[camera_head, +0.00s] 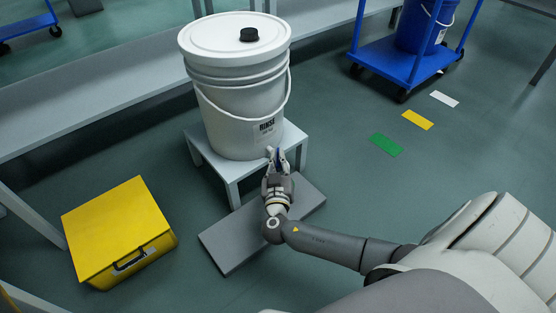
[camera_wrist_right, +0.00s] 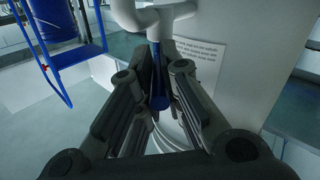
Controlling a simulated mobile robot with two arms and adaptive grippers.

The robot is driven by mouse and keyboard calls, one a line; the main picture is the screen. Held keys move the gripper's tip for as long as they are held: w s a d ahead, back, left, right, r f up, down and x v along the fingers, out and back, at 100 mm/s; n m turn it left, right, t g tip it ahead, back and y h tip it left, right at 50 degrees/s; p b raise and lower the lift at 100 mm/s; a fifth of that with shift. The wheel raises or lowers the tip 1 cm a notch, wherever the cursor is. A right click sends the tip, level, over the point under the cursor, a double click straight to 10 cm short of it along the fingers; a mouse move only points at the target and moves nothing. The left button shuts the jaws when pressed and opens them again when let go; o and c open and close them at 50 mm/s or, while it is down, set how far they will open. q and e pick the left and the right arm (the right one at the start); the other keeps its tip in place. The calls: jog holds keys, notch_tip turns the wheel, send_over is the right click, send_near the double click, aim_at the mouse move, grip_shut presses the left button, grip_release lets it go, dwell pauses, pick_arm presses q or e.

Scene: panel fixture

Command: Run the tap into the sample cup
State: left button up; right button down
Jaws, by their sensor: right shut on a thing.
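A white lidded bucket (camera_head: 240,90) labelled "RINSE" stands on a small pale stool (camera_head: 232,171). In the wrist view a white tap (camera_wrist_right: 150,18) juts from the bucket's side, with a blue lever (camera_wrist_right: 158,75) on it. My right gripper (camera_head: 276,160) is at the front of the bucket, low down; in the wrist view its fingers (camera_wrist_right: 160,88) are shut on the blue lever. A pale ringed round thing (camera_wrist_right: 172,134) shows behind the fingers; I cannot tell whether it is the sample cup. No cup can be made out in the head view. My left gripper is not in view.
A grey slab (camera_head: 235,238) lies on the floor in front of the stool, under my right arm. A yellow case (camera_head: 118,230) is at the left. A blue trolley (camera_head: 400,62) carries a blue bucket (camera_head: 424,25) at the back right. Clear floor with coloured marks lies right of the stool.

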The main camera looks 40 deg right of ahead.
jog(key=shift+f, duration=0.15)
jog(key=c, duration=1.6)
grip_release()
jog(key=shift+c, duration=0.2)
jog(key=shift+s+a+f, duration=0.1)
jog(key=shift+s+a, duration=0.2)
jog(key=shift+s, duration=0.1)
jog(key=shift+o, duration=0.8)
jog(key=v, duration=0.6)
jog(key=shift+s+a+r, duration=0.2)
jog(key=shift+s, duration=0.05)
